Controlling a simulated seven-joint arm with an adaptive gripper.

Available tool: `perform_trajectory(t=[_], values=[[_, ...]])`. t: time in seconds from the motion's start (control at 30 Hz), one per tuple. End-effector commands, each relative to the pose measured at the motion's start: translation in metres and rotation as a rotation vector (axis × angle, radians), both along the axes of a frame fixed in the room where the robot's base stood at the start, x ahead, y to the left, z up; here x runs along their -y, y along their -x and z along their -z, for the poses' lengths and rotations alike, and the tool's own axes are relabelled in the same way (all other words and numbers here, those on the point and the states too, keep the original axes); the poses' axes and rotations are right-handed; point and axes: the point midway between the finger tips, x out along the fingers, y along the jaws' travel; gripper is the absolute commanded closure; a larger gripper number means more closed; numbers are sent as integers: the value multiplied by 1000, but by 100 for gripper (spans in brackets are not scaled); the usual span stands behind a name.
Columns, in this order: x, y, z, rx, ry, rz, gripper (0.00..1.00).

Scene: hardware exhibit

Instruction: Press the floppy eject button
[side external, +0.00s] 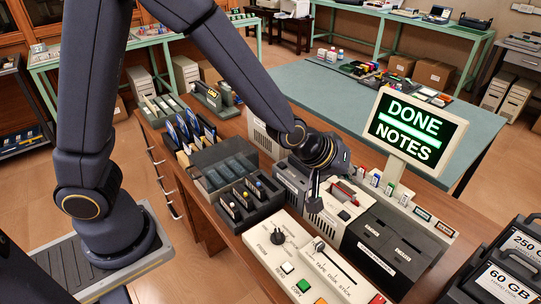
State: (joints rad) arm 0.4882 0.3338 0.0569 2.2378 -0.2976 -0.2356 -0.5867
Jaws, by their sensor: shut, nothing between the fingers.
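My gripper (314,203) points down with its fingers together and nothing between them. It is at the left side of a beige drive unit (330,222) in the middle of the desk. This unit has a reddish slot or disk edge on top and a small dark patch (344,215) in front of it. I cannot tell for sure which part is the floppy eject button; it is too small to make out or hidden by the gripper. I cannot tell whether the fingertips touch the unit.
A screen (415,130) reads "DONE NOTES". A beige control panel (290,262) with a knob, slider and coloured buttons lies in front. Black drive boxes (385,250) stand right of the gripper. A dark rack (243,205) with upright cartridges stands to its left.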

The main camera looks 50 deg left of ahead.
Motion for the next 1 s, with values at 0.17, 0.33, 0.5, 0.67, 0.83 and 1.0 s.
perform_trajectory(t=[0.17, 0.33, 0.5, 0.67, 0.83, 1.0], values=[[-1, 1, 20, -5, -3, -1, 100], [0, 1, 45, -6, -3, 0, 100], [-1, 0, 66, -3, -1, -1, 100], [0, 1, 80, -4, 0, 0, 100], [0, 0, 84, -1, 1, 0, 100], [0, 0, 85, -1, 1, 0, 100]])
